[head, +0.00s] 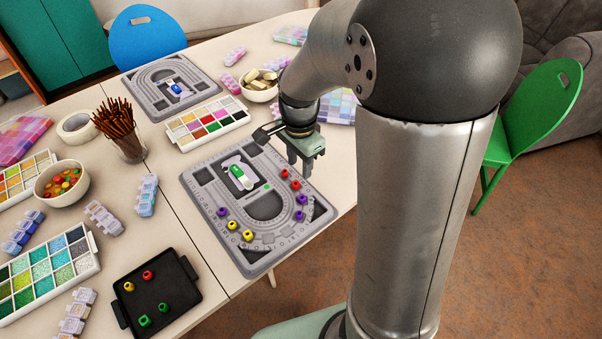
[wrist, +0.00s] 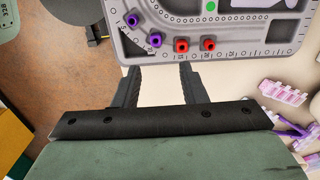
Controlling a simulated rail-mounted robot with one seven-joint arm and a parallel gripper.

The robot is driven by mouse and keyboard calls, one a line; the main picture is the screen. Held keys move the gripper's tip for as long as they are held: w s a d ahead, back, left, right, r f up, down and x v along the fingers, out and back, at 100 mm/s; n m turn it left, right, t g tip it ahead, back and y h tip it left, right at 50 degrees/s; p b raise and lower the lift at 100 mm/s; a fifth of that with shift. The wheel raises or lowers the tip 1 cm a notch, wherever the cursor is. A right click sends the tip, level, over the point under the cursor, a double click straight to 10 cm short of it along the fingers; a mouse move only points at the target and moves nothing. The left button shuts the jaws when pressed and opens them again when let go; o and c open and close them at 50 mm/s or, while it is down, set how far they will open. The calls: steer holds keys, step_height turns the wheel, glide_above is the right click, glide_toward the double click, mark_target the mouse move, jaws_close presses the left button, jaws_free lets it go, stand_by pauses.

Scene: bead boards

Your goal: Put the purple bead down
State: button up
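The near grey bead board (head: 215,240) lies on the table. Purple beads (head: 302,199) sit on its right side, just below two red beads (head: 296,185). Another purple bead (head: 222,211) sits on its left side, beside two yellow beads (head: 247,235). My gripper (head: 300,165) is above the board's upper right edge. In the wrist view, my gripper (wrist: 160,72) has its fingers apart, with only pale table showing between them. Two purple beads (wrist: 156,40) and two red beads (wrist: 208,43) rest on the board beyond the fingertips. No bead is seen held.
A black tray (head: 185,300) holding red, yellow and green beads is at the front left. A far bead board (head: 150,105), a white palette (head: 240,122), a cup of brown sticks (head: 128,145) and bowls crowd the table. My arm hides part of the right side.

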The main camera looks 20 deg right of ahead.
steer(key=s+r+n, duration=0.2)
steer(key=s+n, duration=0.5)
steer(key=s, duration=0.1)
steer(key=s+a+r+n, duration=0.1)
steer(key=s+r+n, duration=0.1)
steer(key=s+n, duration=0.5)
steer(key=shift+s, duration=1)
stand_by(0.6)
